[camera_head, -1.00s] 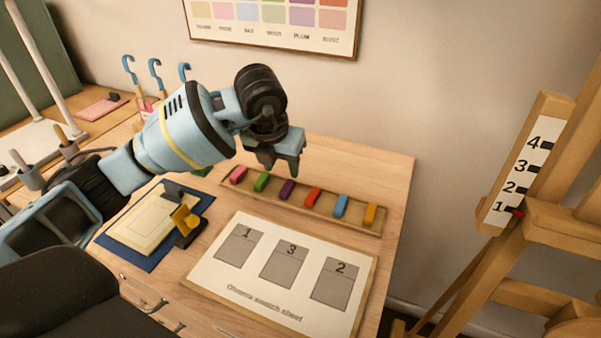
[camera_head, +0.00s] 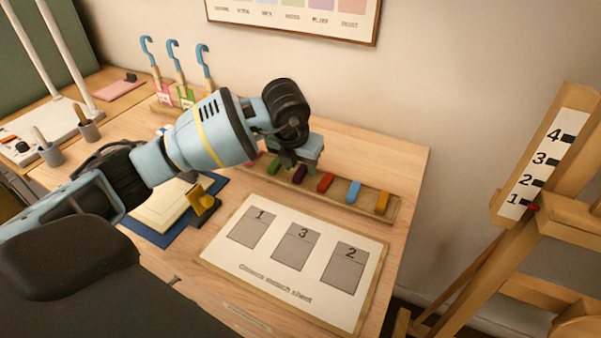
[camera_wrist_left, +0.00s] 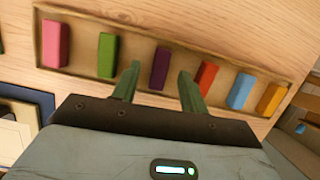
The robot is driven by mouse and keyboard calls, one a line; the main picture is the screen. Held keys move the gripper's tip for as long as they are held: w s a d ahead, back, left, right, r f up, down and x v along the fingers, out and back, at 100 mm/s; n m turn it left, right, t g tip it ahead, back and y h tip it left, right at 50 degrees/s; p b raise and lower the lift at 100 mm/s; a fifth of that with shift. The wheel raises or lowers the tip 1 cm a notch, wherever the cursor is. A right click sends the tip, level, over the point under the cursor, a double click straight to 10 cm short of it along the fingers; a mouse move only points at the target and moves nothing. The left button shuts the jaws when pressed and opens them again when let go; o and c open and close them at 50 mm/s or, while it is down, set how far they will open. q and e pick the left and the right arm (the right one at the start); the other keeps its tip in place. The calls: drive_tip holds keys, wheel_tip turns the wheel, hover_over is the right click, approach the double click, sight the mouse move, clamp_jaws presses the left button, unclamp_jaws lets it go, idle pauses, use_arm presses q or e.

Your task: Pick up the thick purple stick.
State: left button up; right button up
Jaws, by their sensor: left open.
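The thick purple stick (camera_head: 300,174) lies in a shallow wooden tray (camera_head: 368,208), between a green stick (camera_head: 273,167) and a red stick (camera_head: 325,182). In the left wrist view the purple stick (camera_wrist_left: 160,68) shows between and just beyond the two fingertips. My left gripper (camera_head: 298,165) is open over the tray, with one finger on each side of the purple stick's line in the wrist view (camera_wrist_left: 158,75). Nothing is between its fingers that I can see them touch. The height of the fingertips above the stick is hard to tell. My right gripper is not in view.
The tray also holds a pink stick (camera_wrist_left: 55,44), a blue stick (camera_head: 353,191) and an orange stick (camera_head: 382,202). A swatch sheet (camera_head: 235,262) with numbered grey boxes lies in front. A wooden easel (camera_head: 535,205) stands at right.

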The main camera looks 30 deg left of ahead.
use_arm(q)
drive_tip(key=shift+w+f, duration=0.15)
drive_tip(key=shift+f, duration=0.4)
clamp_jaws()
drive_tip(key=shift+r, duration=0.4)
drive_tip(key=v, duration=0.2)
drive_tip(key=shift+r, duration=0.45)
drive_tip(key=s+d, duration=0.2)
drive_tip(key=s, duration=0.2)
drive_tip(key=s+d+r, duration=0.1)
drive_tip(key=s, duration=0.4)
drive_tip(key=s+d, duration=0.2)
drive_tip(key=s, duration=0.3)
drive_tip(key=shift+s+d+r+b, duration=0.2)
drive_tip(key=shift+d+b, duration=0.1)
drive_tip(key=shift+b, duration=0.05)
